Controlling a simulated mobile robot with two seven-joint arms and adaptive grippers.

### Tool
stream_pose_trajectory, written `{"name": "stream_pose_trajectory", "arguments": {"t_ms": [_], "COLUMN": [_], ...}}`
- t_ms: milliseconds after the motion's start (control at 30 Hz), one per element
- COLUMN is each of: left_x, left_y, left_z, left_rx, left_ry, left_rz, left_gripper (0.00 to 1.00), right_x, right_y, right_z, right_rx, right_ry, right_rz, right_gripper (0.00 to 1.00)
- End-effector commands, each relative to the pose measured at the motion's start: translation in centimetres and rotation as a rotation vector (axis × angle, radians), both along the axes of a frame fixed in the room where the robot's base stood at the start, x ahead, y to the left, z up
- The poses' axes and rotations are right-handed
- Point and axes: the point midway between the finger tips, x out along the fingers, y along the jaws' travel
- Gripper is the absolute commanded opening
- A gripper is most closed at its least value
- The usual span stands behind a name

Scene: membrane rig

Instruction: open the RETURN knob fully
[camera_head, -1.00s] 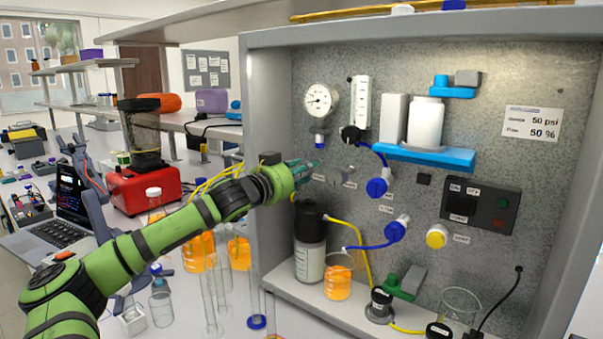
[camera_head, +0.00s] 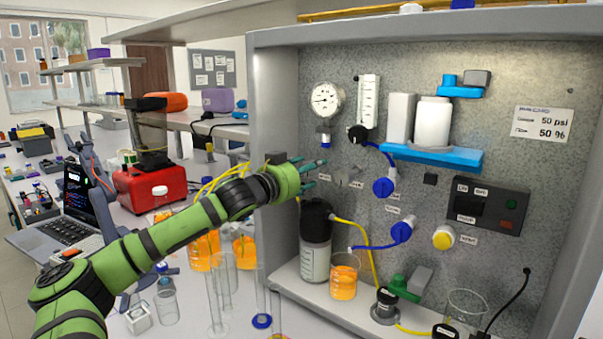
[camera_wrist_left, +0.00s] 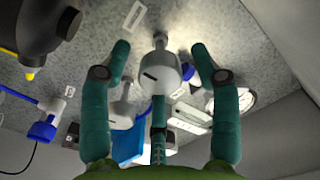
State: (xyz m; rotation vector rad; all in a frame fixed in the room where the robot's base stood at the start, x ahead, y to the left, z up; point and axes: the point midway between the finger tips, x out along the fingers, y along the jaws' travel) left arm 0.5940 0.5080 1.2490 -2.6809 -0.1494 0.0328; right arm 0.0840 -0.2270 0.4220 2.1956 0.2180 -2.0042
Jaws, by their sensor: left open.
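Two grey knobs are on the panel. In the left wrist view, one round knob (camera_wrist_left: 161,72) with a dark pointer mark sits between the spread fingers of my left gripper (camera_wrist_left: 160,60); I see gaps on both sides of it. A second grey knob (camera_wrist_left: 122,112) lies beside it, partly behind a finger. In the head view my left gripper (camera_head: 312,172) is open at the panel's left part, with a grey knob (camera_head: 344,175) just to its right. The small labels are unreadable, so I cannot tell which knob is RETURN. My right gripper is not in view.
A pressure gauge (camera_head: 326,99) and flow meter (camera_head: 368,101) are above. A black-capped bottle (camera_head: 315,245) and orange beaker (camera_head: 344,276) stand below. Blue connectors (camera_head: 384,187) and tubing are to the right. The cabinet side wall (camera_head: 268,105) borders the panel.

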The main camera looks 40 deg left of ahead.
Motion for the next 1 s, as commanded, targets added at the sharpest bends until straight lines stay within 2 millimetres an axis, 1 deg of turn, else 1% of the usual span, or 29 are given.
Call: {"name": "stream_pose_trajectory", "arguments": {"t_ms": [167, 367, 567, 833, 1000], "left_x": [-0.2, -1.1, -2.7, -5.6, -6.9], "left_y": [-0.5, -0.8, -0.2, -0.5, -0.7], "left_z": [-0.1, -0.1, -0.3, -0.2, -0.1], "left_rx": [-0.006, -0.010, -0.004, -0.005, -0.003], "left_ry": [-0.001, -0.002, 0.003, 0.001, 0.001], "left_rz": [-0.007, -0.009, 0.000, 0.000, 0.000], "left_gripper": [0.62, 0.62, 0.62, 0.62, 0.62], "right_x": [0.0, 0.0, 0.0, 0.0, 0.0], "right_y": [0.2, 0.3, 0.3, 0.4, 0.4], "right_z": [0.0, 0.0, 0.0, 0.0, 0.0], "right_rx": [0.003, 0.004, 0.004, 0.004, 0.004], "right_ry": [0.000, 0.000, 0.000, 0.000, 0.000], "right_rz": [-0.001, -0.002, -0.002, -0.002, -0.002], "right_gripper": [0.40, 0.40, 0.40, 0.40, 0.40]}}
